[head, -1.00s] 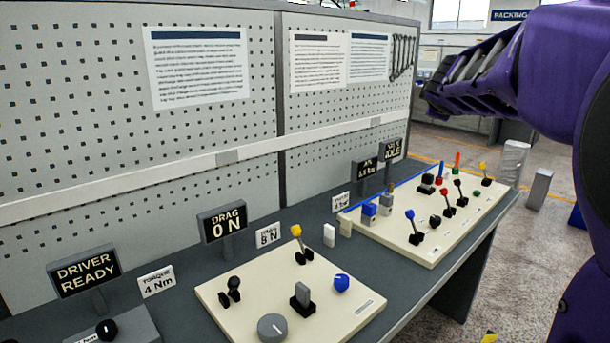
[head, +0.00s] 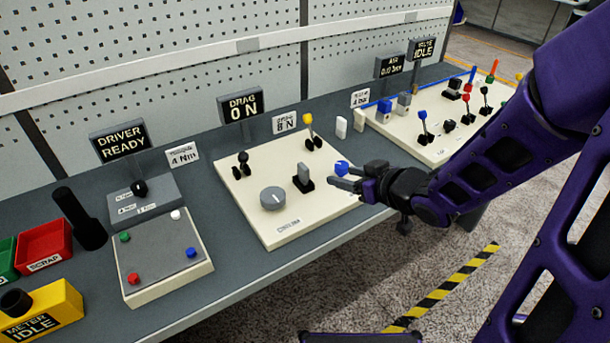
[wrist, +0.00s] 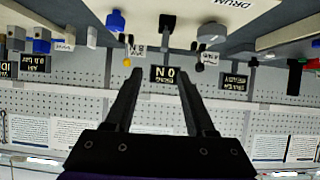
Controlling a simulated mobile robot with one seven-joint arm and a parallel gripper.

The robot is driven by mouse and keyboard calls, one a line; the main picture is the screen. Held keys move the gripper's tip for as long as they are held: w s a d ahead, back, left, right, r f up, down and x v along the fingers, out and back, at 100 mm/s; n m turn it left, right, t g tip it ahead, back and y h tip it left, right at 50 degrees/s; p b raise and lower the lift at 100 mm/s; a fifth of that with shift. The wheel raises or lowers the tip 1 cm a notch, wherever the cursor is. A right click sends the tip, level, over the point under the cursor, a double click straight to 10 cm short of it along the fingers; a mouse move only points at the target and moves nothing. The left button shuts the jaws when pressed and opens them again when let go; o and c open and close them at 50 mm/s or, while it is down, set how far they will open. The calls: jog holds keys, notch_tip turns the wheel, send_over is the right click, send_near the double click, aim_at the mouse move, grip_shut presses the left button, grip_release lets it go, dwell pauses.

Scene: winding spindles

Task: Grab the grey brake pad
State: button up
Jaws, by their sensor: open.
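The grey brake pad (head: 303,176) looks like a small upright grey block on a black base, on the cream drag board (head: 262,230). My gripper (head: 334,179) is open and empty above the board's right side, with its fingers pointing left toward the pad. The pad is a short way left of the fingertips, apart from them in the picture. In the upside-down wrist view the pad shows dark (wrist: 172,24) near the top, beyond the two spread fingers (wrist: 158,85).
A blue knob (head: 342,166) is close beside my fingers. A grey dial (head: 273,198), a yellow-topped lever (head: 309,124) and black levers (head: 243,160) share the board.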

jog(key=b, duration=0.2)
send_near(304, 167)
jog(key=x, duration=0.5)
jog(key=shift+w+d+f, duration=0.1)
jog(key=shift+d+f, duration=0.15)
jog(key=shift+f, duration=0.1)
jog(key=shift+a+r+b+x, duration=0.15)
jog(key=shift+b+x, duration=0.2)
jog(key=shift+x, duration=1)
jog(key=shift+a+r+b+x, duration=0.15)
jog(key=shift+b+x, duration=0.15)
jog(key=shift+x, duration=1.05)
grip_shut()
